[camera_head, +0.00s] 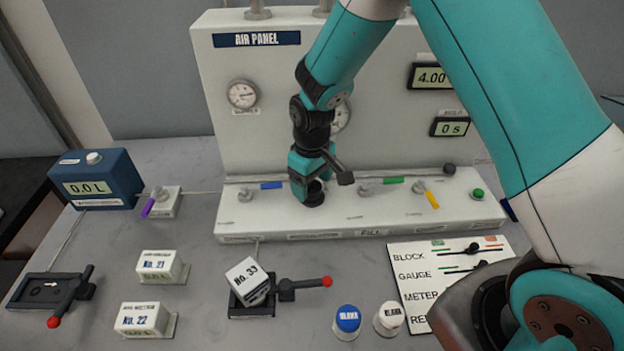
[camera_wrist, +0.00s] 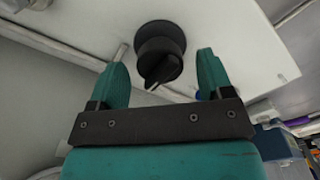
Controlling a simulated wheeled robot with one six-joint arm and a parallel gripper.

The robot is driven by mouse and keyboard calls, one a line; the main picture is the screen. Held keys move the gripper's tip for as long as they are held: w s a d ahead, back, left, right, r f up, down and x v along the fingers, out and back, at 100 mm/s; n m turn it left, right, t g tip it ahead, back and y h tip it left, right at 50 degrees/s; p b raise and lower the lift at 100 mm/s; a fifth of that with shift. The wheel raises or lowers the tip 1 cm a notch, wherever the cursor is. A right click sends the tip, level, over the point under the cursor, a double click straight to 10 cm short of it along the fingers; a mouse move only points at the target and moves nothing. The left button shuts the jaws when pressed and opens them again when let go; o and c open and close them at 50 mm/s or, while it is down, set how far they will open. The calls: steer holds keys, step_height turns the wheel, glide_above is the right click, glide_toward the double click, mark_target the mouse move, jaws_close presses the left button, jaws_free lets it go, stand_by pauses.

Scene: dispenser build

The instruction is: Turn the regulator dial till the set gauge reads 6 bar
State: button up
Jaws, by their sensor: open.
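The regulator dial, a black round knob with a pale pointer line (camera_wrist: 160,68), shows in the wrist view between the two teal fingers of my gripper (camera_wrist: 163,56). The fingers are apart, with a gap on each side of the dial. In the head view, my gripper (camera_head: 311,183) points down over the panel's ledge, and a dark round part of the dial (camera_head: 314,197) shows just below it. One round gauge (camera_head: 242,94) is at the panel's left. A second gauge (camera_head: 342,116) is partly hidden behind my arm. I cannot read their labels or values for certain.
The air panel (camera_head: 345,28) has a 4.00 display (camera_head: 431,77), a 0 s display (camera_head: 450,128) and several coloured-handled valves along its ledge. A blue 0.0 L meter (camera_head: 95,180), labelled blocks, a red-knobbed clamp (camera_head: 305,283) and a white chart (camera_head: 410,262) lie around on the table.

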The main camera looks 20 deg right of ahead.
steer(key=shift+f, duration=0.3)
steer(key=c, duration=0.9)
steer(key=m+b, duration=0.1)
steer(key=m, duration=1.2)
steer(key=shift+b, duration=0.4)
steer(key=shift+m, duration=0.3)
